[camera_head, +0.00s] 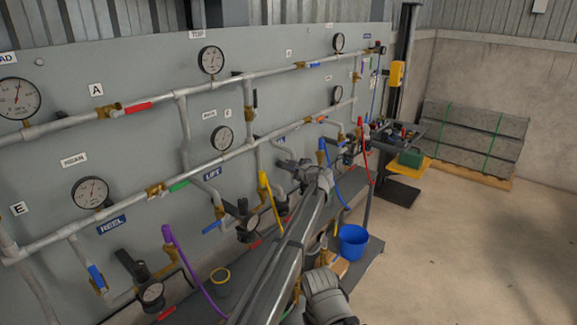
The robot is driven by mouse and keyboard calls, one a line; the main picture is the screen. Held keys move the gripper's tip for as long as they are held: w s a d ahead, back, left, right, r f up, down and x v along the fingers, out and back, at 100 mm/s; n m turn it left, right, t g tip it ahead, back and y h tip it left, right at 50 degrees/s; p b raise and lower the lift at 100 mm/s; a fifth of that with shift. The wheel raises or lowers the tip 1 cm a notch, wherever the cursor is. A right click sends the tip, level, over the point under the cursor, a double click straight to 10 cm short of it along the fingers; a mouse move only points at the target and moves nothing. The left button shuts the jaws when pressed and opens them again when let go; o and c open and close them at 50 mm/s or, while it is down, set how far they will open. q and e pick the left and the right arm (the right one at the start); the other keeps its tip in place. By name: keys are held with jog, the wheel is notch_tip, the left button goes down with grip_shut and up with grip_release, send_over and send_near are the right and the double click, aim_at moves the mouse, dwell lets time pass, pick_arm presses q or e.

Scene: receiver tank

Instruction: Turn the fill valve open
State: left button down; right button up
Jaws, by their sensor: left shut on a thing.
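A grey panel (130,110) carries pipes, gauges and several coloured lever valves. My left arm reaches from the bottom middle up to the panel. My left gripper (288,167) is at the lower pipework, right of the blue LIFT label (213,173), and is shut on a valve handle there. The jaws and arm cover most of that handle, so its colour and angle cannot be told. A small blue label (280,140) sits just above the gripper; its text is too small to read surely. My right gripper is not in view.
Purple (168,234), yellow (263,180) and red (363,135) hoses hang near the lower pipes. A blue bucket (353,242) stands on the dark low platform right of my arm. A cart (410,158) and stacked grey slabs (470,140) are farther back. The right floor is clear.

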pick_arm(q)
jog(key=c, duration=0.8)
grip_release()
jog(key=shift+s, duration=0.15)
